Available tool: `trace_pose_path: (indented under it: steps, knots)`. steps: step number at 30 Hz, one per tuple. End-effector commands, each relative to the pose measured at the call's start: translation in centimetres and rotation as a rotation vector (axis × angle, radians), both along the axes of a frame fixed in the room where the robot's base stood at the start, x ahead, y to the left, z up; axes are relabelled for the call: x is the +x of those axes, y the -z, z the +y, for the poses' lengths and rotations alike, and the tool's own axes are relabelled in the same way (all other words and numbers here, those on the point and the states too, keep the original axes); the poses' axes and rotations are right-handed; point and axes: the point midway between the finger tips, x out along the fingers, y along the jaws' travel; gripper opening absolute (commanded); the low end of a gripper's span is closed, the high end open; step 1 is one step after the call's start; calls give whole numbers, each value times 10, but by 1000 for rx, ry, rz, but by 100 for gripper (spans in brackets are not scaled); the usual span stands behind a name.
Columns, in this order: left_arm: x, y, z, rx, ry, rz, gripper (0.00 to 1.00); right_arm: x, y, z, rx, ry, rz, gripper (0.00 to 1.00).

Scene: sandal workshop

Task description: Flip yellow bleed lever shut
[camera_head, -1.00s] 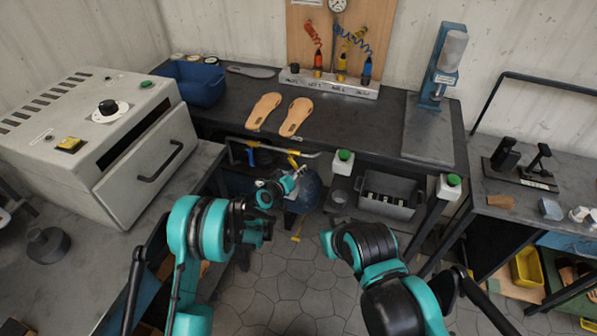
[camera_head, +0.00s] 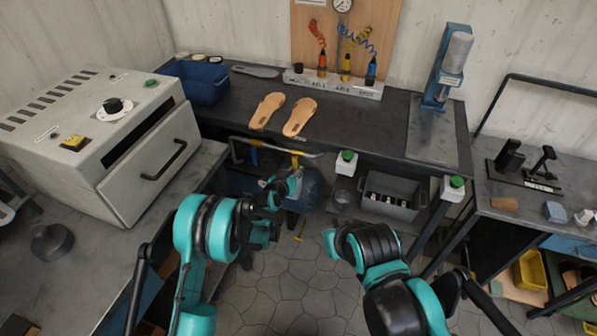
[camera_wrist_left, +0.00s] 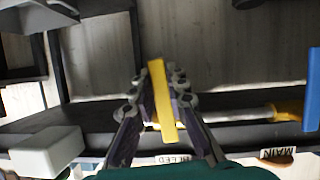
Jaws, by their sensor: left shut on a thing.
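The yellow bleed lever (camera_wrist_left: 163,100) is a flat bar between the two fingers of my left gripper (camera_wrist_left: 158,88) in the left wrist view. It lies crosswise to the grey pipe (camera_wrist_left: 240,115); a "BLEED" label (camera_wrist_left: 172,159) is just below it. In the head view the lever (camera_head: 297,160) shows as a small yellow bar at the pipe under the bench edge. My left gripper (camera_head: 294,181) is there, shut on the lever; its fingertips are small and partly hidden by the hand. My right arm is in the head view, but I cannot see its gripper.
A "MAIN" label (camera_wrist_left: 277,156) and a yellow part (camera_wrist_left: 290,108) are farther along the pipe. A blue tank (camera_head: 312,190) stands under the bench (camera_head: 385,122). A green-topped white box (camera_head: 346,163) and a grey crate (camera_head: 390,196) are to the right.

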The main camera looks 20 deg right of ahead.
Motion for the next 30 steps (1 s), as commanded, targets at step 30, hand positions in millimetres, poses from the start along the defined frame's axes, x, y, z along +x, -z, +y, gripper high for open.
trace_pose_path:
  steps: [30]
  knots:
    - [4,1,6,102,0,-69,36,0,0,0,0,0,0,0]
